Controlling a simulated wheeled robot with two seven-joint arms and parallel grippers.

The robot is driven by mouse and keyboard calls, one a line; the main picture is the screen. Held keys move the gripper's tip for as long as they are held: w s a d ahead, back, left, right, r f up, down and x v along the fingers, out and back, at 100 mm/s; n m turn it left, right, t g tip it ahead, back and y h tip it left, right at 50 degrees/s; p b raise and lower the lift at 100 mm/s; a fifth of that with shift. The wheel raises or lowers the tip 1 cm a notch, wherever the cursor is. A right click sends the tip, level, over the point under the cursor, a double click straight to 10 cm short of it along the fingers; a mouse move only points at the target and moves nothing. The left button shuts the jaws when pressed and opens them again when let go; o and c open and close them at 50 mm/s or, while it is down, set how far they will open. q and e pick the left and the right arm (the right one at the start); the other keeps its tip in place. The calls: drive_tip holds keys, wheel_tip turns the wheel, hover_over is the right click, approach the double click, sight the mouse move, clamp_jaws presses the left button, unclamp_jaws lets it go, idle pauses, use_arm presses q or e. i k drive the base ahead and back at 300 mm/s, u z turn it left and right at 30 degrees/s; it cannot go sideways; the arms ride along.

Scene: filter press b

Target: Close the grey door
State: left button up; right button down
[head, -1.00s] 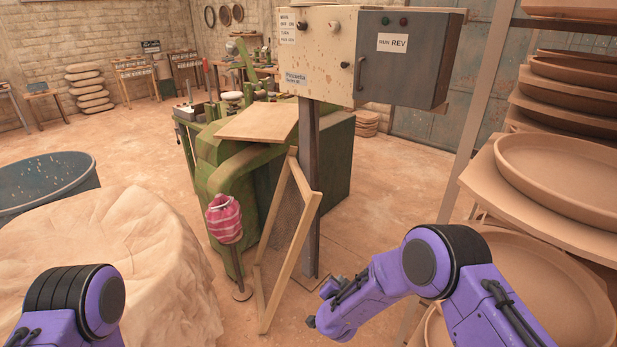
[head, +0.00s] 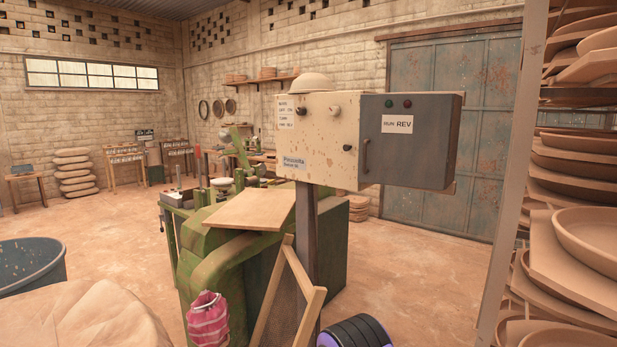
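A grey door (head: 409,158) with a "RUN REV" label, a green and a red lamp and a dark handle (head: 365,155) on its left side shows in the head view. It sits at the right of a cream control box (head: 318,143) on a post. Its grey right side is also visible. I cannot tell how far the door stands open. Neither gripper is in view. Only a purple and black piece of my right arm shows at the bottom edge, below the box.
A green machine (head: 205,252) and a leaning wooden frame (head: 304,285) stand around the post (head: 306,225). A rack with clay plates (head: 590,238) is at the right. Large blue-grey metal doors (head: 432,130) are in the back wall.

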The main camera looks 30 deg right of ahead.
sight(404, 138)
drive_tip(key=z, duration=0.15)
drive_tip(key=i, duration=0.85)
drive_tip(key=z, duration=0.45)
